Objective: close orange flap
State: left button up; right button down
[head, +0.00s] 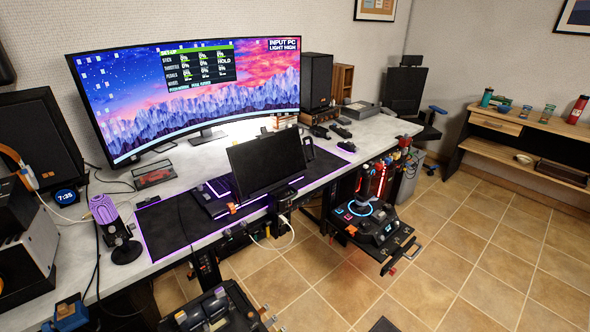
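No part is plainly recognisable as the orange flap. Small orange parts show in several places. One orange piece (233,208) is at the lower left of the small dark screen (268,160) on the desk. Another orange piece (351,229) is on the front of the joystick unit (372,218) at the right end of the desk. A third orange spot (263,310) is at the right side of the throttle unit (215,310) at the bottom edge. They are too small to tell open from closed. Neither of my grippers is in view.
A long desk (190,160) carries a wide curved monitor (190,92), a purple microphone (112,225) and speakers. The throttle and joystick units stick out from its front. The tiled floor (470,265) is clear at right, up to a wooden side table (530,125).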

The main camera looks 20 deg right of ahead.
aim_at(352, 230)
jog(key=z, duration=1.25)
